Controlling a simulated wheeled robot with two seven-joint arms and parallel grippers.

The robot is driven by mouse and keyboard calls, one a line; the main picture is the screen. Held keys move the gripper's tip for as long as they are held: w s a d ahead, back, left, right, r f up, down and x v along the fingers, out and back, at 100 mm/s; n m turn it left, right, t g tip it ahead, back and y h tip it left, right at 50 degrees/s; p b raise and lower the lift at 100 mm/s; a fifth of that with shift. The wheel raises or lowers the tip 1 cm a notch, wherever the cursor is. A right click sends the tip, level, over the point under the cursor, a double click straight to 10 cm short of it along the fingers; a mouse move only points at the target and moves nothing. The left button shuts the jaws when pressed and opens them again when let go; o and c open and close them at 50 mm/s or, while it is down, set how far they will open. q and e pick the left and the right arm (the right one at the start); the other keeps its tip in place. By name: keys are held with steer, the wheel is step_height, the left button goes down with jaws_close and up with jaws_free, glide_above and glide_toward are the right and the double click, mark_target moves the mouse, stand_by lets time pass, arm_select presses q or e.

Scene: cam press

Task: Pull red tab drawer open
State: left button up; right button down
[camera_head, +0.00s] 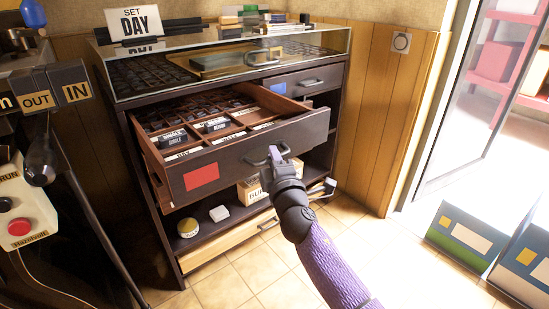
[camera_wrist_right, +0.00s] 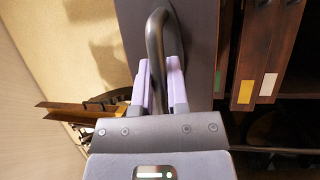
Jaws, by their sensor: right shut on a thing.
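The red tab drawer (camera_head: 240,157) is a dark-fronted drawer with a red tab (camera_head: 201,176) at the left of its front. It stands pulled out from the cabinet, and its compartments with small dark blocks show from above. My right gripper (camera_head: 276,155) is at the drawer's dark handle (camera_head: 255,158), right of the tab. In the right wrist view, the lilac fingers (camera_wrist_right: 160,80) are shut around the handle bar (camera_wrist_right: 155,50). My left gripper is not in view.
A blue tab drawer (camera_head: 300,82) sits higher at the right, nearly flush. A glass case (camera_head: 220,65) with a "SET DAY" sign (camera_head: 139,22) tops the cabinet. A lower shelf holds a white block (camera_head: 219,213) and a round tin (camera_head: 188,228).

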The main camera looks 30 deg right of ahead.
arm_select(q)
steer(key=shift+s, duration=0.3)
arm_select(e)
steer(key=shift+s, duration=0.15)
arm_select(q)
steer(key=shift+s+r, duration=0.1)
arm_select(e)
steer(key=c, duration=0.6)
jaws_free()
arm_select(q)
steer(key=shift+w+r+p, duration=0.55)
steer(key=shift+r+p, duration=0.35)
steer(key=shift+p, duration=0.2)
arm_select(e)
steer(key=v, duration=1)
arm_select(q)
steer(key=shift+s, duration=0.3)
